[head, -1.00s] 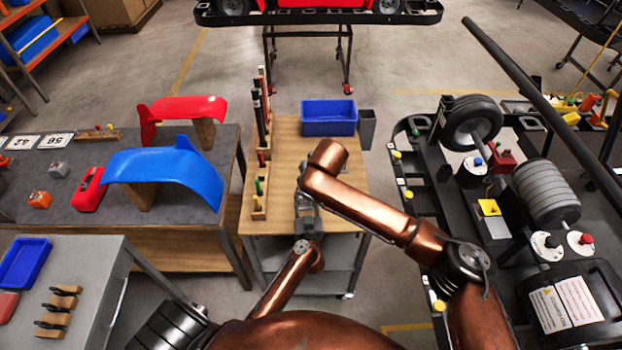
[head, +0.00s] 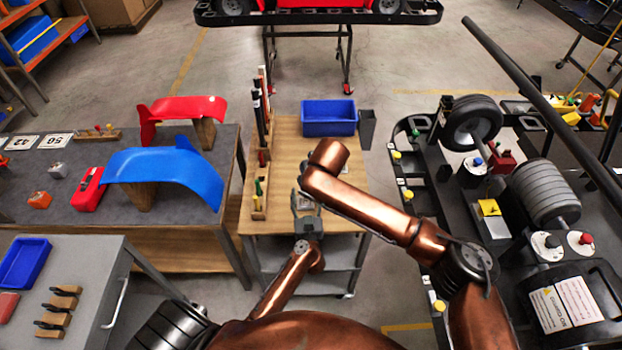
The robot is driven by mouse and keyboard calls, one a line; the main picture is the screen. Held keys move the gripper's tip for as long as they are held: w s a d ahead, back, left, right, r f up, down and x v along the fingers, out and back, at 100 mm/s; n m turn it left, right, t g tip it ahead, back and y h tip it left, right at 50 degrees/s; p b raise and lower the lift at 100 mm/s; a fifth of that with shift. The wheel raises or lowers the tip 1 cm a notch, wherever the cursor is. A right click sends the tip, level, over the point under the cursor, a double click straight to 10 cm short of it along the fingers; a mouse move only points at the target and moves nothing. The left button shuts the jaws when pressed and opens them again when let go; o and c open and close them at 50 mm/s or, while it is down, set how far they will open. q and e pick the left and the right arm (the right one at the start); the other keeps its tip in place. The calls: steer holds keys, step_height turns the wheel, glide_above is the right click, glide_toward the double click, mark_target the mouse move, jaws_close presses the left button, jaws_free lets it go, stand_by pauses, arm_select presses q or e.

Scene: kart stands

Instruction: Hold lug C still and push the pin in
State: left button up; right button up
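My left gripper (head: 307,203) is over the front of the small wooden bench (head: 345,220). Its two fingers are spread in a U shape, and I see nothing between them. My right arm reaches in from the right, and its copper wrist (head: 328,158) is just beyond the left gripper, over the same bench. My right gripper is mostly hidden behind that wrist, so its fingers cannot be read. I cannot make out lug C or its letter. Several small yellow-topped pieces sit along the kart stand's edge, one of them a yellow piece (head: 408,195), but I cannot tell whether any is the pin.
A blue bin (head: 329,118) and a grey cup (head: 367,129) stand at the bench's back. A tool rack (head: 259,205) lines its left side. The kart stand (head: 424,205) with wheels is on the right; a table with a blue fender (head: 165,170) is left.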

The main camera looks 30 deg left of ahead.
arm_select(q)
steer(key=v, duration=1.2)
